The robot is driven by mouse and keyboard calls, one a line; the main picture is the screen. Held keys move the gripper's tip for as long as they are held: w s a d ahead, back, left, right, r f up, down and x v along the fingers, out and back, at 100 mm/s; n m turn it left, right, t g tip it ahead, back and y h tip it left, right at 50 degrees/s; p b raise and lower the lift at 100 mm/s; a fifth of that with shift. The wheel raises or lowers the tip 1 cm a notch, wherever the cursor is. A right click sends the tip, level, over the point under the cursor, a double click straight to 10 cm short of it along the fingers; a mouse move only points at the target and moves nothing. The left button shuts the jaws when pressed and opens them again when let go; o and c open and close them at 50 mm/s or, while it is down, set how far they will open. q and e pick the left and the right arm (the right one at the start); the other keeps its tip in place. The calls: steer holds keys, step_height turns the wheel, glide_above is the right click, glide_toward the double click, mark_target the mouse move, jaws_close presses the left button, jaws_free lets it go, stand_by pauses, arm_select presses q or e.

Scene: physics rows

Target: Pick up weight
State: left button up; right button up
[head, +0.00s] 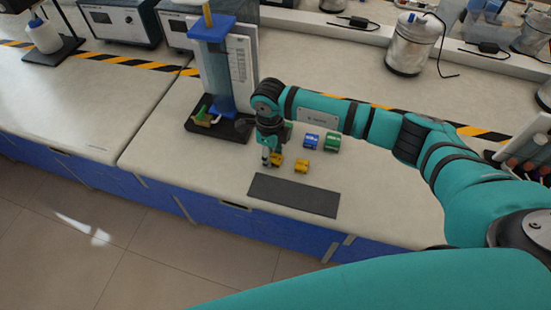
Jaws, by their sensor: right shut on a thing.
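My right gripper (270,160) points down at the bench top, its arm coming in from the right. It is shut on a yellow weight (277,160), partly hidden by the fingers. I cannot tell whether that weight still touches the bench. A second yellow weight (301,166) sits just to its right, apart from the gripper. A blue weight (311,141) and a green weight (332,141) stand side by side behind it. My left gripper is not in view.
A dark grey mat (294,195) lies near the bench's front edge. A blue-framed stand (213,65) on a dark base rises left of the gripper. A metal vessel (409,45) stands at the back right. The bench left of the stand is mostly clear.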

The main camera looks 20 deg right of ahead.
jaws_close()
steer(key=shift+r, duration=0.15)
